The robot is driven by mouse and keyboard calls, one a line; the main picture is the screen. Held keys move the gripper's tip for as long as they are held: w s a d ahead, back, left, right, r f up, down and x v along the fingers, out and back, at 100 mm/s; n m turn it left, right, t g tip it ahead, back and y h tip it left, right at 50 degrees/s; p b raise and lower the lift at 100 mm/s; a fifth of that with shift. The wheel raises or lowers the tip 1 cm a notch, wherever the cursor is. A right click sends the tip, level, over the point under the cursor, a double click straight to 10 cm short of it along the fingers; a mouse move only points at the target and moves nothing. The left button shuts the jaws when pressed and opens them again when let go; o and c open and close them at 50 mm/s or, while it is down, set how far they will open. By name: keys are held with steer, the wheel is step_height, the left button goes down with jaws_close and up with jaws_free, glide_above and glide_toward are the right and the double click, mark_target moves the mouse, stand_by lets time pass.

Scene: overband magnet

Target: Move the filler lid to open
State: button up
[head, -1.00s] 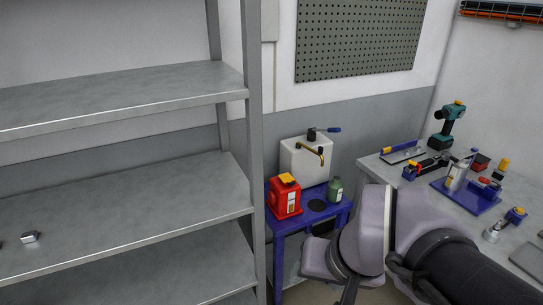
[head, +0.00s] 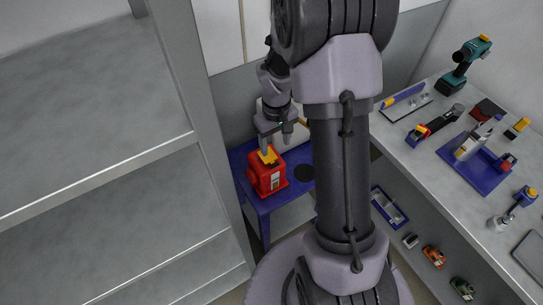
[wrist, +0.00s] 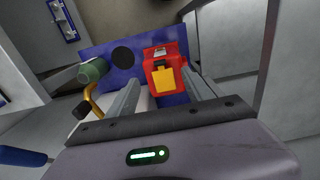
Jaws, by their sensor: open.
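The red can (head: 270,181) stands upright on a small blue table (head: 244,168) between the shelf and the workbench. Its yellow lid (head: 268,155) lies on top and looks closed down, though the finger partly covers it. My gripper (head: 276,142) is open just above the can. In the wrist view the red can (wrist: 161,52) and the yellow lid (wrist: 164,82) show between the two spread fingers of my gripper (wrist: 163,86). Whether a finger touches the lid I cannot tell.
A green bottle (wrist: 93,70) and a brass tap (wrist: 92,101) are left of the fingers in the wrist view. The grey shelf (head: 130,165) stands close on the left. The workbench (head: 425,165) with tools is on the right. A dark disc (head: 304,173) marks bare tabletop.

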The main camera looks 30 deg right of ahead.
mark_target(275, 164)
steer(key=f+b, duration=0.2)
steer(key=f, duration=0.8)
steer(key=shift+w+f+b, duration=0.1)
steer(key=shift+w+b, duration=0.1)
steer(key=shift+b, duration=0.15)
jaws_close()
